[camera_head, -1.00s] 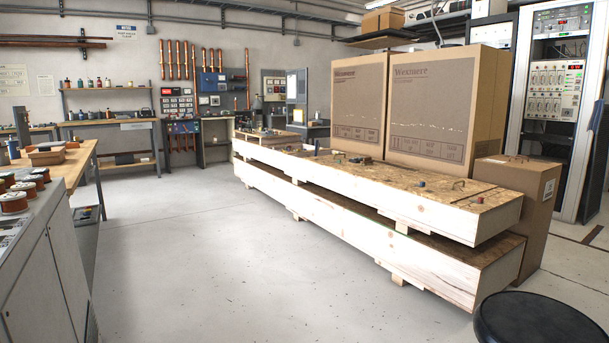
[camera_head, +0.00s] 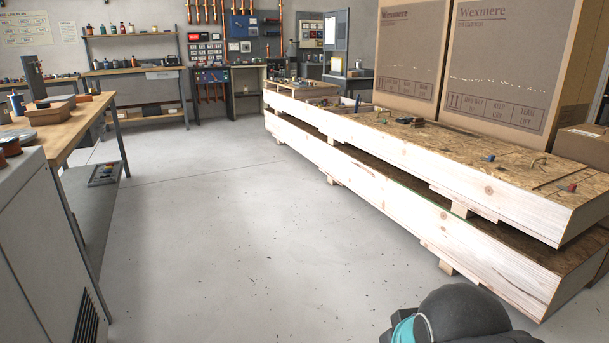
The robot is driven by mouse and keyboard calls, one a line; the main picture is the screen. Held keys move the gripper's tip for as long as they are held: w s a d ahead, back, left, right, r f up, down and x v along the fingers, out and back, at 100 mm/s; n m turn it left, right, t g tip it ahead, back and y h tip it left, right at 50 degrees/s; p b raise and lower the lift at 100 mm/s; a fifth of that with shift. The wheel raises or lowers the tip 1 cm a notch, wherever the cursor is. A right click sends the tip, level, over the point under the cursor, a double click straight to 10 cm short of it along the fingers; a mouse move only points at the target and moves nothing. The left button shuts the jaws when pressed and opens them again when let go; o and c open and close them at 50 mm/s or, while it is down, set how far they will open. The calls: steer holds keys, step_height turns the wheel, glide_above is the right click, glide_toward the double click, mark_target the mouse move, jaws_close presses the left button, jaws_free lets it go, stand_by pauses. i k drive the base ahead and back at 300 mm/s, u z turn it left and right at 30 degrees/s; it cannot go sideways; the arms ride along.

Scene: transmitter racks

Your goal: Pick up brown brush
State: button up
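I cannot make out a brown brush for certain. Several small things lie on the long wooden crate (camera_head: 490,203) at the right. Among them are a small dark brown item (camera_head: 417,122), a blue item (camera_head: 489,157) and a red item (camera_head: 571,187); they are too small to name. A dark grey rounded part of my arm with a teal band shows at the bottom right edge. My gripper is not in view.
A workbench (camera_head: 62,130) with a brown tray (camera_head: 50,113) stands at the left, beside a grey cabinet (camera_head: 30,250). Large cardboard boxes (camera_head: 500,60) stand behind the crate. The grey floor (camera_head: 220,230) between bench and crate is clear.

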mark_target(417, 123)
steer(key=u, duration=0.15)
steer(key=i, duration=1.85)
steer(key=z, duration=0.2)
steer(key=i, duration=1.95)
steer(key=z, duration=1.05)
steer(key=i, duration=1.55)
steer(key=z, duration=0.45)
